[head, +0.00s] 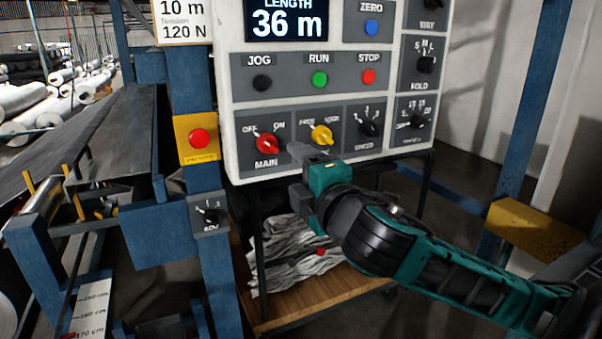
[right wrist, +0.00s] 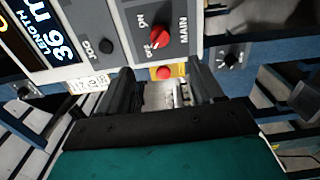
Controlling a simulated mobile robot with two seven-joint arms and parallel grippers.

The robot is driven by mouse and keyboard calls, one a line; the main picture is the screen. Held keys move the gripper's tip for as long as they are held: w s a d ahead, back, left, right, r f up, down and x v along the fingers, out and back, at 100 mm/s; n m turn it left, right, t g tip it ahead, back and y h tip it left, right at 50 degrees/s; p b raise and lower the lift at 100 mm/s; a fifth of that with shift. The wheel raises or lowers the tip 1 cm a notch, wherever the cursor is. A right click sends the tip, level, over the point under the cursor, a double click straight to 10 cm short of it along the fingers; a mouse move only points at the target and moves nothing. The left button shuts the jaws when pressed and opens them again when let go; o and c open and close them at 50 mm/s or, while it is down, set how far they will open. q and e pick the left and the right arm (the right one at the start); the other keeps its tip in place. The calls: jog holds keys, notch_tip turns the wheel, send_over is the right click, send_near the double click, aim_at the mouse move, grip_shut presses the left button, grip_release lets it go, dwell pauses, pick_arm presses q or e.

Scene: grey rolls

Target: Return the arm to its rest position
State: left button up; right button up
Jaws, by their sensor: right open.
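My right arm comes in from the lower right in the head view. My right gripper (head: 299,173) is open and empty, in front of the lower edge of the control panel (head: 232,92). The red MAIN knob (head: 267,144) is just to its upper left, and the yellow knob (head: 321,135) is above it. In the right wrist view the open fingers (right wrist: 165,90) show with nothing between them touching either one, and the red knob (right wrist: 158,37) lies beyond them. My left gripper is not in view.
A yellow box with a red button (head: 198,138) is on the blue post left of the panel. A small ROV-like dial box (head: 209,214) sits lower. A wooden shelf (head: 330,298) with crumpled grey cloth (head: 290,258) is below. A yellow ledge (head: 540,232) stands right.

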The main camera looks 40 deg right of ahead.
jog(key=shift+f, duration=0.1)
dwell(0.4)
jog(key=a+f+m+g+y, duration=0.2)
jog(key=f, duration=0.9)
jog(key=a+f+m+g+y, duration=0.2)
jog(key=a+f+m, duration=0.1)
jog(key=f, duration=0.7)
jog(key=s+a+f+m+g+y, duration=0.1)
jog(key=s+a+f+m, duration=0.3)
jog(key=f, duration=0.5)
jog(key=s+a+f+m+g+y, duration=0.1)
jog(key=s+a+f+m, duration=0.2)
jog(key=s+f, duration=0.6)
jog(key=a+f, duration=0.1)
jog(key=a, duration=0.1)
jog(key=shift+a+f+m+g, duration=0.2)
jog(key=shift+a+m+g, duration=0.1)
jog(key=shift+m+g, duration=0.1)
